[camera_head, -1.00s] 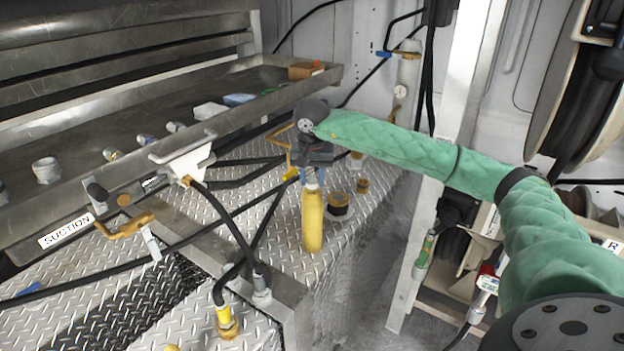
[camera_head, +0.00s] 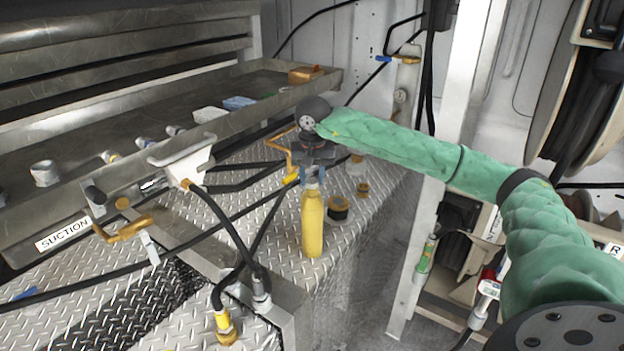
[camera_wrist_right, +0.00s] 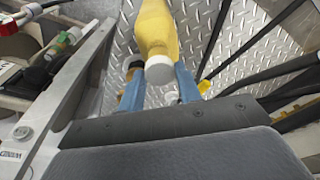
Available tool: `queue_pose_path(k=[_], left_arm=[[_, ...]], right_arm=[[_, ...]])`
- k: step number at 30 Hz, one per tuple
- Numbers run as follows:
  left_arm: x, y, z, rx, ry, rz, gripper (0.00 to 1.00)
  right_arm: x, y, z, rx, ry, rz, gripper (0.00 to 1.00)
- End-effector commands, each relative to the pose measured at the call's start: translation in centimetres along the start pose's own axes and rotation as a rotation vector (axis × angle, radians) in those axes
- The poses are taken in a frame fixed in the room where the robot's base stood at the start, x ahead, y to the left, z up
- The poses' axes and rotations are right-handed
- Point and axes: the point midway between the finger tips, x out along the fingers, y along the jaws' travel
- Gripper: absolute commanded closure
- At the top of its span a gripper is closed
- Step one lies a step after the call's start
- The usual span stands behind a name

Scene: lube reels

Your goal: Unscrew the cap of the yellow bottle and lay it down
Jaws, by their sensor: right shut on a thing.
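The yellow bottle (camera_head: 312,228) stands upright on the diamond-plate deck in the head view. Its white cap (camera_wrist_right: 160,70) sits at the bottle's neck in the right wrist view, with the yellow body (camera_wrist_right: 155,28) behind it. My right gripper (camera_head: 312,179) reaches down over the bottle top and is shut on the cap. Its blue fingers (camera_wrist_right: 160,88) stand on both sides of the cap in the wrist view. The head view shows little of the cap, as the gripper covers it. My left gripper is not in view.
A dark-ringed brass fitting (camera_head: 338,208) and a small brass fitting (camera_head: 362,190) stand right of the bottle. Black hoses (camera_head: 228,222) run on the left. A metal tray (camera_head: 110,115) holds several small items. A white post (camera_head: 432,190) rises on the right.

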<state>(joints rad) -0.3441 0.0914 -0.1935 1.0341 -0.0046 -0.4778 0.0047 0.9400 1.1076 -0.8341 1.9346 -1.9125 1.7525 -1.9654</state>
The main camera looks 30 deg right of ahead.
Motion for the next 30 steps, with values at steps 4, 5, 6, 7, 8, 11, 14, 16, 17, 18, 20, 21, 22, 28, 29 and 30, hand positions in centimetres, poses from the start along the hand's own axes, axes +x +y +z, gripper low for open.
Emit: queue_pose_path(k=[4,5,6,7,8,11,14,16,17,18,20,21,22,28,29,30], left_arm=[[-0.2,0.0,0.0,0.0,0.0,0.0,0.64],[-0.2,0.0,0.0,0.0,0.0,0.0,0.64],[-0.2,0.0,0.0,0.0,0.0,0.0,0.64],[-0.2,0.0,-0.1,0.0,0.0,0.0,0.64],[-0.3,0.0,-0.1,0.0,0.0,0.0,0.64],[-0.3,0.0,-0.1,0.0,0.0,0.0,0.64],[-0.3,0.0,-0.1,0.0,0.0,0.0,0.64],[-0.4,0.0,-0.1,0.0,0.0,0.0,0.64],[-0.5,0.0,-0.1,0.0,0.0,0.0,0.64],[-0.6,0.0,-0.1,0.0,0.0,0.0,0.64],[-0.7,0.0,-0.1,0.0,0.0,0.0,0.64],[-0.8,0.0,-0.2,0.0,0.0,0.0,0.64],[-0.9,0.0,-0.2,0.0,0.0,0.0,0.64],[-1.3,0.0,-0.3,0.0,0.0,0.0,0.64],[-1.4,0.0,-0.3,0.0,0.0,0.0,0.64],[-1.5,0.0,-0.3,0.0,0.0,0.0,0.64]], right_arm=[[-0.6,0.0,-0.1,0.0,0.0,0.0,0.87],[-0.7,0.0,-0.1,0.0,0.0,0.0,0.87],[-0.8,0.0,-0.1,0.0,0.0,0.0,0.87],[-0.9,0.0,-0.1,0.0,0.0,0.0,0.87],[-1.0,0.0,-0.1,0.0,0.0,0.0,0.87],[-1.1,0.0,-0.1,0.0,0.0,0.0,0.87],[-1.3,0.0,-0.2,0.0,0.0,0.001,0.87],[-1.5,0.0,-0.2,0.0,0.0,0.0,0.87],[-1.7,0.0,-0.2,0.0,0.0,0.0,0.87],[-2.0,0.0,-0.3,0.0,0.0,0.0,0.87],[-2.4,0.0,-0.4,0.0,0.0,0.0,0.87],[-2.8,0.0,-0.4,0.0,0.001,0.0,0.87],[-3.0,0.0,-0.5,0.0,0.001,0.0,0.87],[-4.6,0.0,-0.7,0.001,0.001,0.0,0.87],[-4.8,0.0,-0.8,0.001,0.001,0.0,0.87],[-5.2,0.0,-0.8,0.0,0.0,0.0,0.87]])
